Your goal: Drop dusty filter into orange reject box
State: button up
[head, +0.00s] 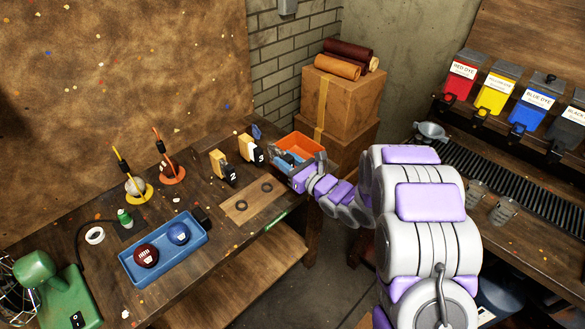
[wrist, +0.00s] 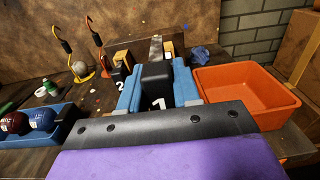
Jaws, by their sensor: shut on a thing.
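My gripper (wrist: 158,88) is shut on that block, with a blue finger on each side. The orange reject box (wrist: 245,92) is open and stands just right of the fingers in the wrist view. In the head view the box (head: 302,143) is at the table's far right end, and my gripper (head: 290,161) is at its near side, partly covering it. The filter is hard to make out there. How high it is above the table cannot be told.
Filters marked 2 (head: 222,167) and 3 (head: 251,149) stand left of the box. A blue crumpled cloth (wrist: 204,58) lies behind. A blue tray (head: 165,249) holds two balls. Hooked tools on stands (head: 135,185) are further left. Cardboard boxes (head: 341,98) rise behind the orange box.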

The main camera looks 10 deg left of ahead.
jog(key=shift+d+f, duration=0.2)
jog(key=shift+f, duration=0.4)
jog(key=shift+d+y, duration=0.3)
jog(key=shift+d, duration=0.05)
jog(key=w+d+f, duration=0.2)
jog(key=w+d, duration=0.1)
jog(key=w, duration=1.2)
jog(key=f+b, duration=0.2)
jog(key=f, duration=0.1)
jog(key=f+b, duration=0.1)
jog(key=shift+w+a+f, duration=0.2)
jog(key=shift+w+a, duration=0.05)
jog(key=shift+w, duration=0.05)
jog(key=o, duration=0.7)
jog(key=shift+d, duration=0.1)
jog(key=shift+c, duration=0.2)
jog(key=o, duration=0.4)
jog(key=shift+a, duration=0.2)
